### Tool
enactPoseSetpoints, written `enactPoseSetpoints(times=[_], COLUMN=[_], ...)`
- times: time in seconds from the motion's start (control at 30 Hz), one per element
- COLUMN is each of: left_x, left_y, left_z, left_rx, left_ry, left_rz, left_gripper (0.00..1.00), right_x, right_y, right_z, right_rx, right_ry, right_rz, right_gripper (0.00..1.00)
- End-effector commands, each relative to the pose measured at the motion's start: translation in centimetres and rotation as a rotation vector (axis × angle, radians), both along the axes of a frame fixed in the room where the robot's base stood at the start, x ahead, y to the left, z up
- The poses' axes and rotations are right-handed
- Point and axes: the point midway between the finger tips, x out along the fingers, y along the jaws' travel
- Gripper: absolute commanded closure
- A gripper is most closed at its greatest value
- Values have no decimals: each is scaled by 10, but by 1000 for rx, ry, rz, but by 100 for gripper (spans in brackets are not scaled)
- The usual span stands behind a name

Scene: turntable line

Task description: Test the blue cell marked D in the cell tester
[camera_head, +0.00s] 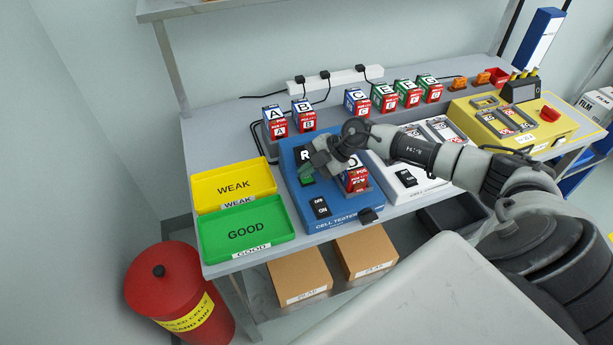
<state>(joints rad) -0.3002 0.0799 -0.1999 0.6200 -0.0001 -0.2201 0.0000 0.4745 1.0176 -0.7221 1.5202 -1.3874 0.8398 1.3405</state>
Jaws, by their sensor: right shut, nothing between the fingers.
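The blue cell tester (345,214) stands on the bench in front of me. The cell marked D (356,182) stands upright in the tester's right part; its red lower side shows, and my gripper partly covers its top. My right gripper (308,173) is shut and empty over the tester's left part, at a small green part there. I cannot tell whether the fingertips touch it. The tester's display is mostly hidden by the gripper; only one letter shows. A black switch (320,207) sits at the tester's front left. My left gripper is out of view.
A yellow WEAK tray (233,186) and a green GOOD tray (246,233) lie left of the tester. Behind it stand several other cells, such as A (275,121) and C (356,102). A white device (408,184) stands right, partly under my arm.

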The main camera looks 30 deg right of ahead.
Motion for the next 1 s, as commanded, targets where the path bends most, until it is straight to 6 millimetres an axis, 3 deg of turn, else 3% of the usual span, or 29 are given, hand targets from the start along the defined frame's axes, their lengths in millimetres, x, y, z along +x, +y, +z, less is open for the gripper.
enactPoseSetpoints(times=[1.0], left_x=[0], left_y=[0], left_z=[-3], left_rx=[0], left_ry=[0], left_rz=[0], left_gripper=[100], right_x=[-4], right_y=[-1], right_z=[-19], right_rx=[-6], right_ry=[15], right_rz=[1], right_gripper=[100])
